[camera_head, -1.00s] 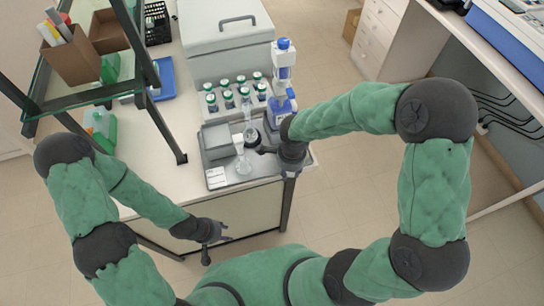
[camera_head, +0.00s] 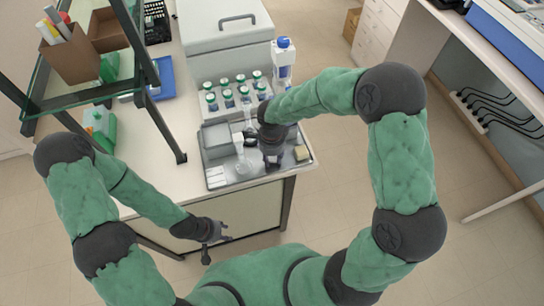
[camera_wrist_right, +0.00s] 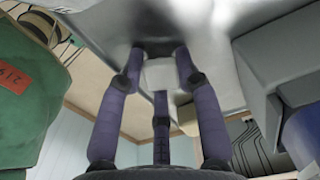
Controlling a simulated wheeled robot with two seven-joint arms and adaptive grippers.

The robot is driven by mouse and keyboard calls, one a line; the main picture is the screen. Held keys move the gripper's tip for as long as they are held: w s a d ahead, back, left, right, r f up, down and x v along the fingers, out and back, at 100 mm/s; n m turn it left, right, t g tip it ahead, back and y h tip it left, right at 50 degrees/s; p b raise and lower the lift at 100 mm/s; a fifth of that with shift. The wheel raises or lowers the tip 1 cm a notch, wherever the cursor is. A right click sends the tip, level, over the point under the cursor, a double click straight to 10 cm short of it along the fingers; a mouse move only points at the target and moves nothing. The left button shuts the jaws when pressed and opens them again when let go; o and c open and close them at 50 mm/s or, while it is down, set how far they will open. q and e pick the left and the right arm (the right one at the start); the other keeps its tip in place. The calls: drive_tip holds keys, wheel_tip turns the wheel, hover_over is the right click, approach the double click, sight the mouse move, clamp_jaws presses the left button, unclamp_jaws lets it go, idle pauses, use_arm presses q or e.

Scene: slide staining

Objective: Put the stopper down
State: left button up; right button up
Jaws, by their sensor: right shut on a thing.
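My right gripper (camera_head: 272,162) points down over the right part of the grey metal tray (camera_head: 213,150). In the right wrist view its fingers (camera_wrist_right: 160,65) are closed around a small pale, greyish piece (camera_wrist_right: 160,75), which appears to be the stopper. In the head view the gripper hides this piece, and I cannot tell whether it touches the tray. My left gripper (camera_head: 215,240) is empty, fingers spread, in front of the bench.
Several green-capped bottles (camera_head: 228,98) stand in a rack behind the tray. A tall blue-capped dispenser (camera_head: 284,62) is behind my right arm. A white box (camera_head: 216,177) lies at the tray's front left, and a yellowish block (camera_head: 301,153) at its right.

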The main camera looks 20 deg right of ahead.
sight(272, 158)
drive_tip(key=shift+f, duration=0.1)
drive_tip(key=o, duration=0.8)
wheel_tip(272, 158, up, 8)
drive_tip(key=shift+f+p, duration=0.1)
drive_tip(key=shift+p, duration=0.55)
